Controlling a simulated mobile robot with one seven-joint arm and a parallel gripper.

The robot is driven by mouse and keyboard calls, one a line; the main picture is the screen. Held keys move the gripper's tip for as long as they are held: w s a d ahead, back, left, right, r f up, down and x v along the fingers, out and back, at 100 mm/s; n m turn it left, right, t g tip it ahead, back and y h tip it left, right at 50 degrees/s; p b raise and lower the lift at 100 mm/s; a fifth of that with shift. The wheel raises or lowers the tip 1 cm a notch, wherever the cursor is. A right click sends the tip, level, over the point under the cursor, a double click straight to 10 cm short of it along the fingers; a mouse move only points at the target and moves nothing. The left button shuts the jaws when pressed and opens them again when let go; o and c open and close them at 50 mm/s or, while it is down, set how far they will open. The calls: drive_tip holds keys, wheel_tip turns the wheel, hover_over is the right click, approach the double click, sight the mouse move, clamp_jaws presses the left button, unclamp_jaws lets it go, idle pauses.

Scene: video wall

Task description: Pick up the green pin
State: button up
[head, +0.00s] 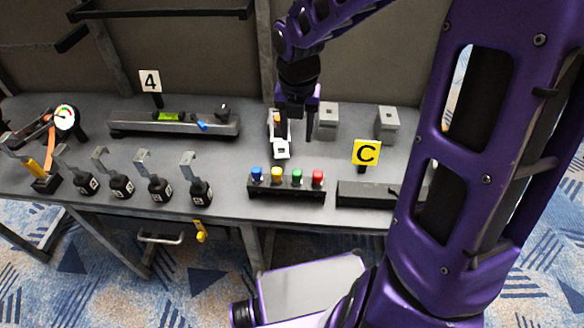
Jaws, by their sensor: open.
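The green pin (297,176) stands in a dark rack (287,192) near the front edge of the bench. It is between a yellow pin (278,174) on its left and a red pin (318,177) on its right. A blue pin (257,173) is at the rack's left end. My gripper (297,138) points down over the bench, behind the rack and apart from the pins. Its fingers are open, with a small white and orange object (281,149) by the left finger. I cannot tell whether they touch.
Two grey blocks (388,122) stand at the back right. A dark box (365,194) and a yellow C sign (367,153) are right of the rack. Several hooked black holders (200,191) line the front left. A long tray (174,130) lies behind them.

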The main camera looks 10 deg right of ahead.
drive_tip(key=f, duration=0.1)
hover_over(297, 172)
drive_tip(key=s, duration=0.1)
drive_tip(key=shift+n, duration=0.3)
wheel_tip(297, 172, down, 11)
drive_tip(key=shift+s+a+r, duration=0.1)
drive_tip(key=shift+r, duration=0.05)
drive_tip(key=f, duration=0.2)
drive_tip(key=w+f+b, duration=0.1)
drive_tip(key=f, duration=0.2)
drive_tip(key=shift+w+f, duration=0.1)
drive_tip(key=shift+f, duration=0.2)
clamp_jaws()
